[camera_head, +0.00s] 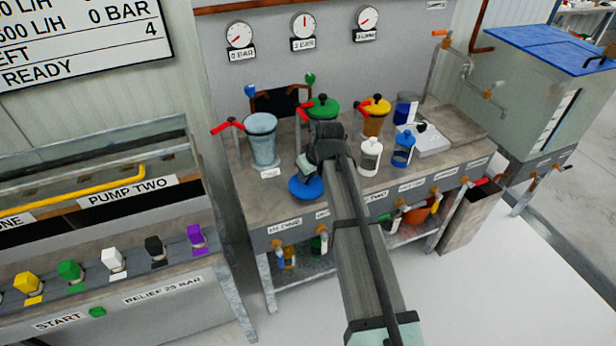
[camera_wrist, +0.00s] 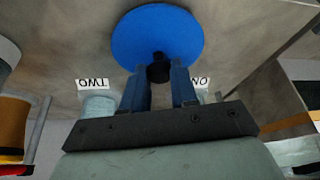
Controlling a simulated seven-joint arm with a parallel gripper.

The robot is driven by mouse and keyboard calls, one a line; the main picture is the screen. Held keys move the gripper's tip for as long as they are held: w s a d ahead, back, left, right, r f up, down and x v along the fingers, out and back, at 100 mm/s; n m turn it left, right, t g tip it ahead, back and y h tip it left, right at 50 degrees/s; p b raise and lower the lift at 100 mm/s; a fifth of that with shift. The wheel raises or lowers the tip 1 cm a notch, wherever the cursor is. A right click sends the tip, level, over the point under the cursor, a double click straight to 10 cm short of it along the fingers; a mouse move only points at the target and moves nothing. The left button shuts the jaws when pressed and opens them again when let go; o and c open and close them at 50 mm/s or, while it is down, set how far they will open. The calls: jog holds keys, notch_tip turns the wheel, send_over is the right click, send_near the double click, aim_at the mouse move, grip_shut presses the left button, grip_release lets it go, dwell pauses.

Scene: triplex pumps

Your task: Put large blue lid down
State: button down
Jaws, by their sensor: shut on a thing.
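The large blue lid (camera_head: 306,188) is at the front of the bench in the head view, right of the open grey-blue jar (camera_head: 262,146). The lid also shows in the wrist view (camera_wrist: 157,32) as a round disc with a black knob (camera_wrist: 159,71). My gripper (camera_head: 308,166) is shut on this knob, and its two blue fingers (camera_wrist: 160,82) stand either side of it. The lid looks roughly level. I cannot tell whether its underside touches the bench top (camera_head: 244,203).
A green-lidded jar (camera_head: 323,108) and a yellow-lidded jar (camera_head: 375,106) stand behind my gripper. A white bottle (camera_head: 370,158) and a blue bottle (camera_head: 404,150) stand to the right. A red-handled valve (camera_head: 228,126) is beside the open jar. Bare bench lies left of the lid.

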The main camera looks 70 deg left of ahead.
jog(key=shift+f, duration=0.55)
jog(key=shift+f, duration=0.2)
jog(key=c, duration=0.9)
grip_release()
jog(key=shift+r, duration=0.2)
jog(key=v, duration=1.2)
